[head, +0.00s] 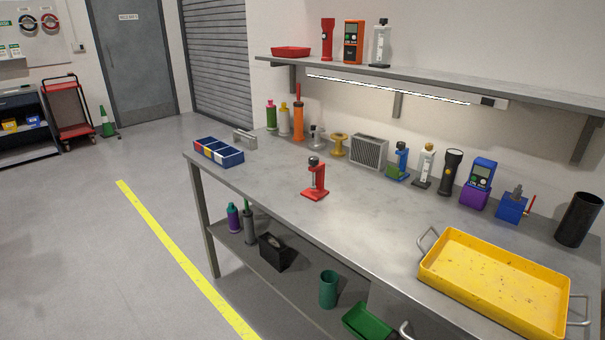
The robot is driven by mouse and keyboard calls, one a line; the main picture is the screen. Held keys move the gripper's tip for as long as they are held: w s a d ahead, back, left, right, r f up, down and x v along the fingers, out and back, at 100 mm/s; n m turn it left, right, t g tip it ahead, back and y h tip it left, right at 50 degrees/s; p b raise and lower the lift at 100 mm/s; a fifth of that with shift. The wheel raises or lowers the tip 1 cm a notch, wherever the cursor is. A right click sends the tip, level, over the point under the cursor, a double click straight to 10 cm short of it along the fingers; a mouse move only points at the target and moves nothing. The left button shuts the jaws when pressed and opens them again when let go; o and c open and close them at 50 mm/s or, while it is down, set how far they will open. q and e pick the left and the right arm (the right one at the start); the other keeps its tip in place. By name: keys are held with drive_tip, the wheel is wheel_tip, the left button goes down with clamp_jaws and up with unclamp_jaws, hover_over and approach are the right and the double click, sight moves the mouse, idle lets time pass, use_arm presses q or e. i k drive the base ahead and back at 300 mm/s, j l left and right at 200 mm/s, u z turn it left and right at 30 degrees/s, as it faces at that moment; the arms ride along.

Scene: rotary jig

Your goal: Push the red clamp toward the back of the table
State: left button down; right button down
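The red clamp (318,181) stands upright on the grey metal table (280,194), a little in from the front edge and left of the middle. It has a red base and post with a dark knob on top. Clear tabletop lies behind it, up to the row of items along the back. Neither of my grippers shows in the head view.
Behind the clamp stand a yellow spool-shaped thing (339,145), a grey finned block (369,151) and a blue-green clamp (399,163). A blue bin (219,159) sits at the left end. A yellow tray (448,283) fills the right front. A shelf (420,77) overhangs the back.

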sight(316, 194)
drive_tip(key=i+j+z, duration=0.1)
drive_tip(key=i+j, duration=0.15)
drive_tip(key=j, duration=0.15)
drive_tip(key=i+j+z, duration=0.1)
drive_tip(key=i+j, duration=0.4)
drive_tip(key=j, duration=0.3)
drive_tip(key=i+j+z, duration=0.15)
drive_tip(key=j, duration=0.25)
drive_tip(key=i, duration=0.1)
